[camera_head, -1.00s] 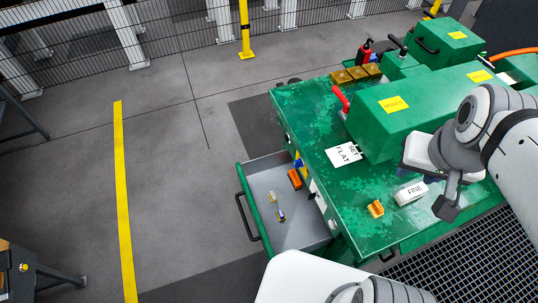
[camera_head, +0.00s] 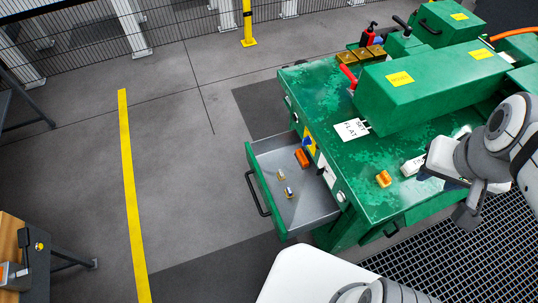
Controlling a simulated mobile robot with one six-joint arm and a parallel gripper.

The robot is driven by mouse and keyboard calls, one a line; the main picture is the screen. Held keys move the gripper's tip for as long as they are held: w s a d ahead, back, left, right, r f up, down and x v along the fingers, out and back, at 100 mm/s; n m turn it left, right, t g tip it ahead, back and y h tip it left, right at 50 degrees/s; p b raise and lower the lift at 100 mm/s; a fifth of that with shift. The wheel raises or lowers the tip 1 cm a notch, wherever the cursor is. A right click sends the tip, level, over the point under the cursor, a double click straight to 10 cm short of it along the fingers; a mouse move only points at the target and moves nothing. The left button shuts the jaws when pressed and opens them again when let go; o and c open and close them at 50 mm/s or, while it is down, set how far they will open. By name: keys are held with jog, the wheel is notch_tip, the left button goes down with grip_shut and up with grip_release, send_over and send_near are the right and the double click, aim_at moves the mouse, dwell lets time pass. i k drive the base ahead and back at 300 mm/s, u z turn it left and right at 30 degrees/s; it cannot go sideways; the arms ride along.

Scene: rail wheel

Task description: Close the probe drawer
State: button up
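The probe drawer (camera_head: 315,205) sticks out open from the left side of the green machine bench (camera_head: 375,186). It has a grey inside, a green front and a black bar handle (camera_head: 257,194) facing left. Two small metal and yellow pieces (camera_head: 288,192) and an orange block (camera_head: 302,157) show in or over the drawer. My gripper (camera_head: 462,212) is at the right, over the right part of the bench and the floor grating, well apart from the drawer handle. Its fingers are not clear, so I cannot tell if it is open or shut.
A white "SET FLAT" card (camera_head: 352,130), an orange block (camera_head: 384,179) and a white labelled piece (camera_head: 413,165) lie on the bench top. A long green housing (camera_head: 430,90) stands behind. The floor left of the drawer is clear up to the yellow line (camera_head: 128,190).

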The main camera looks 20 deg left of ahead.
aim_at(314, 205)
jog(key=z, duration=0.05)
jog(key=k, duration=0.95)
jog(key=u, duration=1)
jog(key=i, duration=1)
jog(key=u, duration=0.05)
jog(key=k, duration=1)
jog(key=u, duration=0.5)
jog(key=i, duration=0.7)
